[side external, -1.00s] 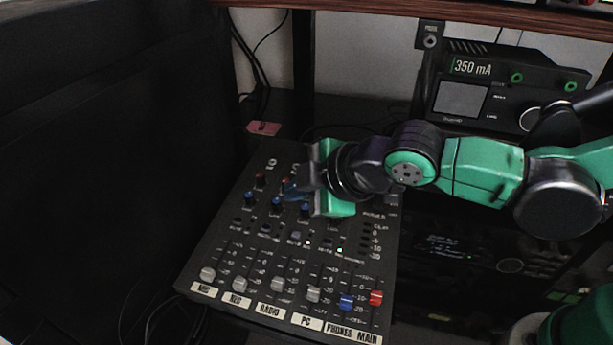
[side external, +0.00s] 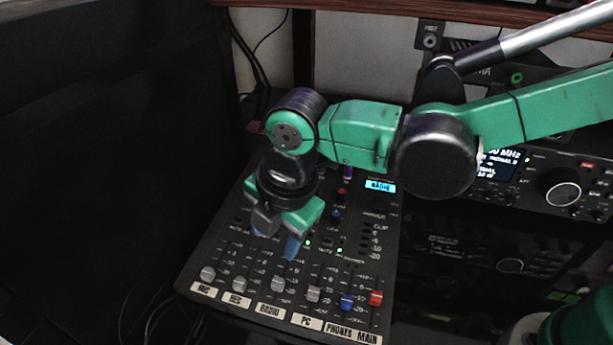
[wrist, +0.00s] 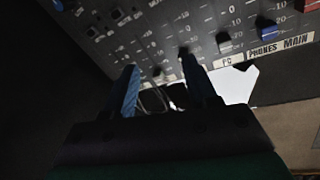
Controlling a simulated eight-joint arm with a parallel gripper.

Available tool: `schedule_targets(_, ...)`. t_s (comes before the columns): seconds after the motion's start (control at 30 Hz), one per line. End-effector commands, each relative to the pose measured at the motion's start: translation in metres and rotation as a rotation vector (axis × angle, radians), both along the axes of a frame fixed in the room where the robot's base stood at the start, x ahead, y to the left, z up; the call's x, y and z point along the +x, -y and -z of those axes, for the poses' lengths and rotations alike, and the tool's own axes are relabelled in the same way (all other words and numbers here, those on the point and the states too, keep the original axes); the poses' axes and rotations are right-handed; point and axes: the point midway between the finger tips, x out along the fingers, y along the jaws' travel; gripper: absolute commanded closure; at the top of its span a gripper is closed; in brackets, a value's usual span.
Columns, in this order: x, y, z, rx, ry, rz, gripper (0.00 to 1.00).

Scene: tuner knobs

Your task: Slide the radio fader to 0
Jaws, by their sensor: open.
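The radio fader (side external: 277,284) is a light grey cap, third from the left on the black mixer (side external: 215,248), above the RADIO label. It sits low in its slot, near the bottom of its scale. My gripper (side external: 275,245) is open, with blue fingertips pointing down over the upper part of the fader area, behind the radio cap and apart from it. In the wrist view the two blue fingers of my gripper (wrist: 162,75) are spread with nothing held. The radio cap is too dark to make out surely there.
Grey MIC (side external: 208,273), REC (side external: 239,284) and PC (side external: 313,294) caps flank the radio fader. The blue PHONES cap (side external: 346,301) and red MAIN cap (side external: 375,298) stand to the right. Rotary knobs fill the mixer behind. A dark panel (side external: 110,170) borders the left side.

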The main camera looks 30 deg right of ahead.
Motion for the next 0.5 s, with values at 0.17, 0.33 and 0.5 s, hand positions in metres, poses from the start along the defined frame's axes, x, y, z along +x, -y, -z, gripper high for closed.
schedule_targets(0.17,-0.017,-0.012,0.002,-0.111,-0.171,-0.275,0.49)
schedule_targets(0.33,-0.02,-0.013,0.017,-0.124,-0.197,-0.315,0.49)
schedule_targets(0.5,-0.02,-0.013,0.04,-0.123,-0.194,-0.313,0.49)
